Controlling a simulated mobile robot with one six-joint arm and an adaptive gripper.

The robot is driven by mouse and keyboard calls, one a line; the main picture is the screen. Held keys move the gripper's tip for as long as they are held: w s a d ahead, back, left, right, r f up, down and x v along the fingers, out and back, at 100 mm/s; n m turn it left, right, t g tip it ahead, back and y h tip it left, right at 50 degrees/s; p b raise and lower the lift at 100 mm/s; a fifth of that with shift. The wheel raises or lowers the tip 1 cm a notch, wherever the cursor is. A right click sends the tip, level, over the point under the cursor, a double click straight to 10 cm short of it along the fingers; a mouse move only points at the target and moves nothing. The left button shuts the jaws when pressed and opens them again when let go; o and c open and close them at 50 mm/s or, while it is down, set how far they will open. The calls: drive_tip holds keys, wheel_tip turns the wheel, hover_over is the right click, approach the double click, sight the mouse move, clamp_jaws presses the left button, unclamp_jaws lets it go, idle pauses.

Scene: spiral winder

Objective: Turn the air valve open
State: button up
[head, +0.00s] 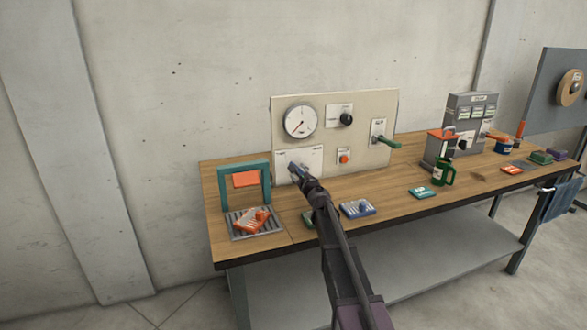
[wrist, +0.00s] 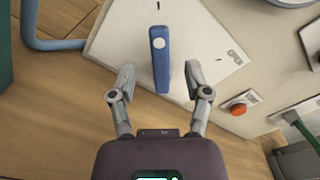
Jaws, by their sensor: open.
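The air valve shows as a blue lever handle (wrist: 160,58) on a white plate (wrist: 205,50) in the wrist view. The plate also shows at the panel's lower left in the head view (head: 312,158), where my arm hides most of the handle. My gripper (wrist: 160,80) is open, with one finger on each side of the handle's near end. Gaps show between the handle and both fingers, so neither seems to touch it. In the head view my gripper (head: 297,172) is right in front of the plate. The lettering on the plate is too small to read.
The panel (head: 365,110) also carries a gauge (head: 300,121), a black knob (head: 346,119), an orange button (head: 344,157) and a green lever (head: 388,142). A teal frame (head: 223,189) stands left of my gripper. A blue-topped tray (head: 358,209) lies on the bench to the right.

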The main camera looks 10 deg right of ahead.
drive_tip(key=shift+x, duration=2.4)
clamp_jaws()
